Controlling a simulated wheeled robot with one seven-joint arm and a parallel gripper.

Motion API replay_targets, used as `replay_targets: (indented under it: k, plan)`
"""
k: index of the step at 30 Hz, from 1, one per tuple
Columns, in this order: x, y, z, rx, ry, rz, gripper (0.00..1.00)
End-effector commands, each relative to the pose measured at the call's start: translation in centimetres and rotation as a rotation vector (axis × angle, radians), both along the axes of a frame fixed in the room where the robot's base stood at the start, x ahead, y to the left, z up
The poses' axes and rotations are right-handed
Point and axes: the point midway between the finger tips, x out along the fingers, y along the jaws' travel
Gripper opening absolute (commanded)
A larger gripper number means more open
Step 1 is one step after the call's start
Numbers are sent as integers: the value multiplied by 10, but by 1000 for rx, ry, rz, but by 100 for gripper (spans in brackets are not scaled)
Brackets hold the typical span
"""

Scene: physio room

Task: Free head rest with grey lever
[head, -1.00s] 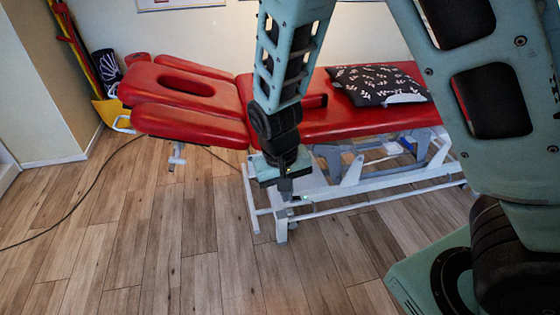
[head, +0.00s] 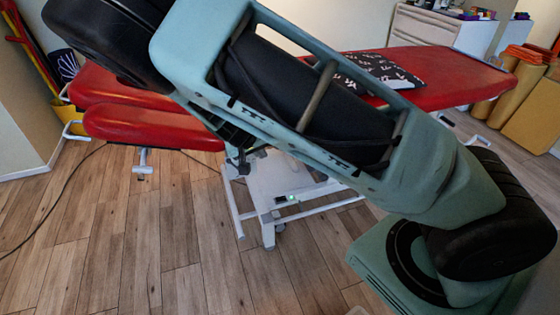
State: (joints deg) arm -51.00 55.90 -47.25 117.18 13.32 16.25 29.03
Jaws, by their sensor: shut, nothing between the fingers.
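The red head rest (head: 150,126) is the left end section of the treatment couch, seen in the head view; my arm covers part of it, including its face opening. A light grey T-shaped lever (head: 143,161) hangs under its front edge. My arm crosses diagonally in front of the couch. The dark grey tip that looks like my gripper (head: 239,160) shows just below the arm, right of the lever and apart from it. It is shut and empty; most of it is hidden.
The couch's white frame (head: 268,222) stands on the wooden floor, with a small green light on it. A patterned black pillow (head: 380,70) lies on the couch. A black cable (head: 62,200) runs along the floor at left. A white cabinet (head: 425,28) stands behind.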

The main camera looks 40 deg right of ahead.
Motion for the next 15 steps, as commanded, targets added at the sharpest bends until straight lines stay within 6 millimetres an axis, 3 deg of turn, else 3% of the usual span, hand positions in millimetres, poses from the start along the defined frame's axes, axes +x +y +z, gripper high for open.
replay_targets:
  k: [5,15]
  plan:
    - [3,-9,-13,-1,3,-3,0]
    - [17,-43,-70,0,4,-2,0]
